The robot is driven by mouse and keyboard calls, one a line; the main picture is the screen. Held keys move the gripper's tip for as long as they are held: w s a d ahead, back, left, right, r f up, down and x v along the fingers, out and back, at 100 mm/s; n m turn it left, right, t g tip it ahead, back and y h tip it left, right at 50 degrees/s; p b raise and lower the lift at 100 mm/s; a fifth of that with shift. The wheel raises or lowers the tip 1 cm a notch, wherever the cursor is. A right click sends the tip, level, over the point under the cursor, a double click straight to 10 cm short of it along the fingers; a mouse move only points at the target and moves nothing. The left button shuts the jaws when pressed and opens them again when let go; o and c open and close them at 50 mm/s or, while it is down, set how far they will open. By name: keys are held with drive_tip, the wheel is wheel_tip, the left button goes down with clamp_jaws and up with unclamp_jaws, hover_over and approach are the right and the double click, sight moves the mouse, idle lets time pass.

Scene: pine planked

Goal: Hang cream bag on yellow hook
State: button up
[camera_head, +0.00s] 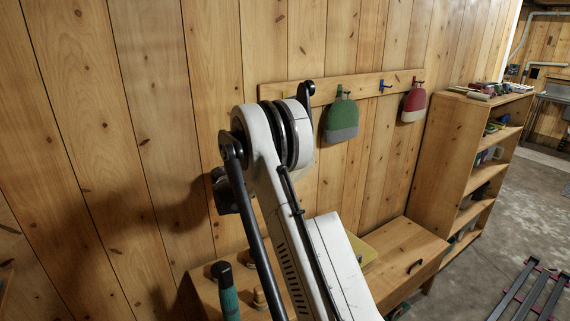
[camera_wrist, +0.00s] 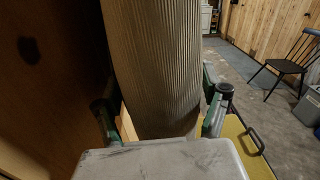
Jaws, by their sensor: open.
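A ribbed cream-beige bag (camera_wrist: 155,65) fills the middle of the wrist view. Its lower end lies between the two fingers of my gripper (camera_wrist: 162,112), which is open; whether either finger touches it I cannot tell. In the head view my white arm stands in front of the wall rail (camera_head: 357,85). A small yellow hook (camera_head: 285,96) shows on the rail's left part, just beside my arm. The cream bag and my gripper cannot be made out in the head view.
A wooden bench (camera_head: 408,247) stands below. A shelf unit (camera_head: 432,150) is at right. A teal, black-topped object (camera_head: 228,293) stands lower left.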

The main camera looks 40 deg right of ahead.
drive_tip(key=w+a, duration=0.1)
drive_tip(key=a, duration=1.1)
drive_tip(key=s+a+r+m+t+y+b, duration=0.25)
drive_tip(key=s+a+m+y, duration=0.2)
drive_tip(key=s, duration=0.35)
drive_tip(key=s+a+r+m+t+y+b, duration=0.1)
drive_tip(key=s+a+m+t+y+b, duration=0.15)
drive_tip(key=s+a+y, duration=0.4)
drive_tip(key=s+a+f+m+t+y+b, duration=0.2)
drive_tip(key=s+a+f+m, duration=0.3)
drive_tip(key=s+a, duration=0.3)
drive_tip(key=s+a+f+m+t+y+b, duration=0.1)
drive_tip(key=s+a+f+m+y, duration=0.3)
drive_tip(key=s+a, duration=0.5)
drive_tip(key=s+m+y+b, duration=0.1)
drive_tip(key=s+m, duration=0.1)
drive_tip(key=s, duration=0.4)
drive_tip(key=shift+f+t, duration=0.35)
drive_tip(key=shift+t, duration=0.05)
drive_tip(key=shift+s, duration=0.1)
